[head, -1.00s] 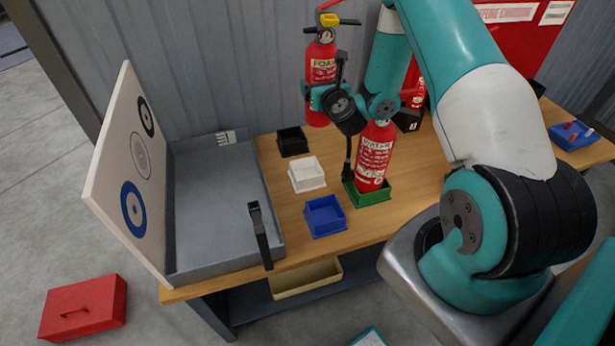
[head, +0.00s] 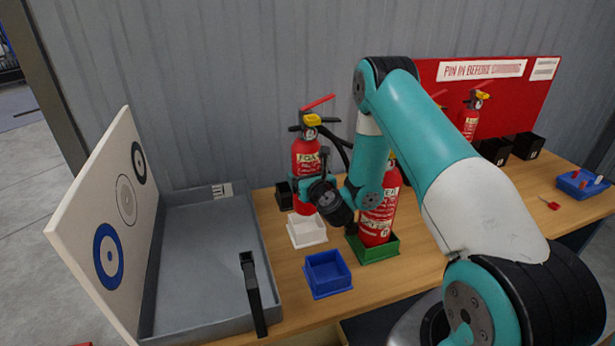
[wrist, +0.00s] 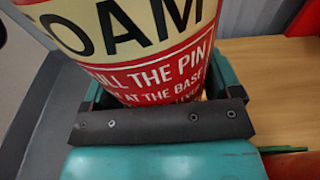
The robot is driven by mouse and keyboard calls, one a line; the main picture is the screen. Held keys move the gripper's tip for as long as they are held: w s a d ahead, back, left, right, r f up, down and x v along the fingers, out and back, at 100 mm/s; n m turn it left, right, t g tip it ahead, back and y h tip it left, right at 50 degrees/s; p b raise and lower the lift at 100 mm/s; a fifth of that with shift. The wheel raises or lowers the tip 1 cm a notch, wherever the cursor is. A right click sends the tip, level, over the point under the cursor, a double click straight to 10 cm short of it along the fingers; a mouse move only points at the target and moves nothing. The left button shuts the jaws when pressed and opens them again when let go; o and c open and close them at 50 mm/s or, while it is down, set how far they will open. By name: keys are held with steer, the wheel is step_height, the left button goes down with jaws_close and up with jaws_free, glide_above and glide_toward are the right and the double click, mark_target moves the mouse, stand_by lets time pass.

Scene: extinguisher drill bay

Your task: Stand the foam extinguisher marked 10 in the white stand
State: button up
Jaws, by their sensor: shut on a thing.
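The foam extinguisher (head: 304,160) is red with a cream label reading FOAM, a yellow piece at its valve and a black hose. It is upright. My gripper (head: 305,186) is shut around its body; the wrist view shows the label reading FOAM (wrist: 140,30) close between the jaws. No number 10 is readable. The white stand (head: 308,238) is a small square tray on the bench. The extinguisher's base is at the stand's back edge in the head view, partly hidden by my wrist; I cannot tell whether it touches the stand.
A water extinguisher (head: 377,222) stands in the green stand (head: 375,254), close right of my wrist. The blue stand (head: 327,275) is empty in front. A black stand (head: 284,196) is behind. A grey tray (head: 205,275) fills the left. Another extinguisher (head: 469,118) stands at the back right.

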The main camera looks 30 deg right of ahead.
steer(key=shift+w+f+b, duration=0.1)
steer(key=shift+f+b, duration=3.5)
steer(key=shift+f, duration=1.2)
steer(key=o, duration=1.9)
steer(key=shift+f, duration=0.1)
steer(key=shift+c, duration=0.2)
